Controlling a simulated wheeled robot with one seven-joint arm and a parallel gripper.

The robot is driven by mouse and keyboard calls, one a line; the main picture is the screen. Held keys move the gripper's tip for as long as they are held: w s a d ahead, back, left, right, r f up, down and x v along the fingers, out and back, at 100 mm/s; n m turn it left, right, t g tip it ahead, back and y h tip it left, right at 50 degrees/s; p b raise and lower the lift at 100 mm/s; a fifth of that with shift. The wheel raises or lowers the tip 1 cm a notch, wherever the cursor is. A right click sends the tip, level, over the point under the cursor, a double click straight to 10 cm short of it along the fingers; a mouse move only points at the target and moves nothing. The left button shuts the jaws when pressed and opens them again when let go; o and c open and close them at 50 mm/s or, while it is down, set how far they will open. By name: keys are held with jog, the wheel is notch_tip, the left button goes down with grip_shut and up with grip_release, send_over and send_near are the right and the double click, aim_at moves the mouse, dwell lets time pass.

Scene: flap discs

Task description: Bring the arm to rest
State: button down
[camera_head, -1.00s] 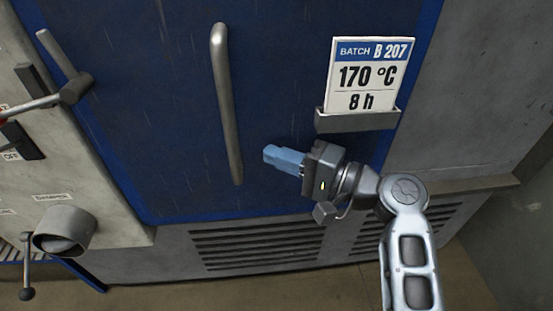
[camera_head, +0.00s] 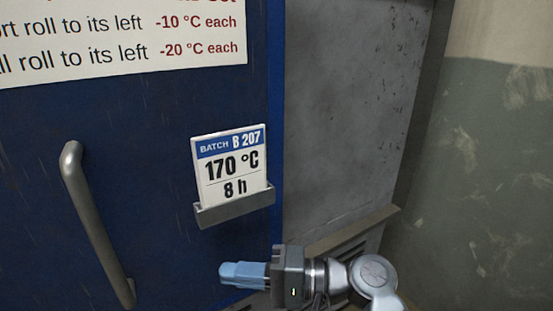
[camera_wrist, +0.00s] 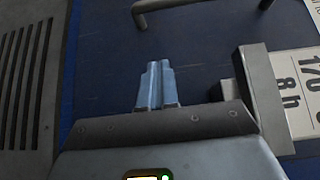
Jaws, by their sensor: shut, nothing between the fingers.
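My gripper (camera_head: 241,274) is in the lower middle of the head view, its blue fingers pointing left. The fingers are together with nothing between them, and they also show in the wrist view (camera_wrist: 155,84). It is in front of the blue door (camera_head: 160,110), below the batch card and right of the door handle. I cannot tell how far the fingers are from the door. Part of my arm runs off the bottom of the head view.
A grey bar handle (camera_head: 95,222) stands out from the door at left. A card reading 170 °C, 8 h (camera_head: 231,167) sits in a grey holder (camera_head: 235,208). A printed sign (camera_head: 120,42) is at top left. A grey-green wall (camera_head: 480,180) is at right.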

jog(key=s+d+f+m+t+h+p, duration=0.1)
jog(key=s+d+f+m+t+h, duration=0.3)
jog(key=s+d+f, duration=0.4)
jog(key=s+d+f+m+t+h, duration=0.1)
jog(key=s+d+f+t+h, duration=0.35)
jog(key=f, duration=0.55)
jog(key=s+d+t+h, duration=0.3)
jog(key=s+d+h, duration=0.2)
jog(key=s+d, duration=0.5)
jog(key=s+d+r+n+t+h+p, duration=0.1)
jog(key=s+d+r+n+h, duration=0.1)
jog(key=s+d+r, duration=0.2)
jog(key=s+d+r+n+t+h, duration=0.2)
jog(key=s+d+r+n, duration=0.1)
jog(key=s+r, duration=0.6)
notch_tip(320, 180, up, 4)
jog(key=shift+s+d+r+p, duration=0.25)
jog(key=shift+d+p, duration=0.1)
jog(key=shift+d, duration=0.15)
